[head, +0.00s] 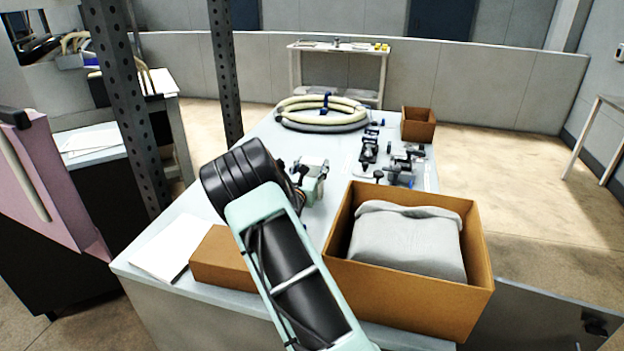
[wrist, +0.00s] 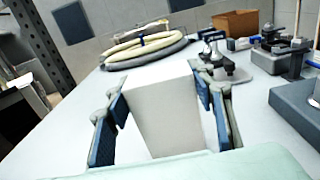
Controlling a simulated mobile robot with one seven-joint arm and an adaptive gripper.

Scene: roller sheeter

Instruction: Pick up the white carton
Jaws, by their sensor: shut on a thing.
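The white carton (wrist: 165,118) stands between the two blue-padded fingers of my gripper (wrist: 160,97) in the wrist view. The pads close on its left and right sides, and it looks roughly upright. Its lower part is cut off by the pale edge of my gripper, so I cannot tell if it touches the table. In the head view my gripper (head: 310,172) is over the middle of the table, partly behind my arm. The carton cannot be made out there.
The table (head: 330,150) holds a coiled hose (head: 322,112), small metal parts (head: 390,160) and a small brown box (head: 418,124). A large open cardboard box (head: 455,300) with grey cloth stands at front right. A brown box (head: 222,258) and a white sheet (head: 172,247) lie front left.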

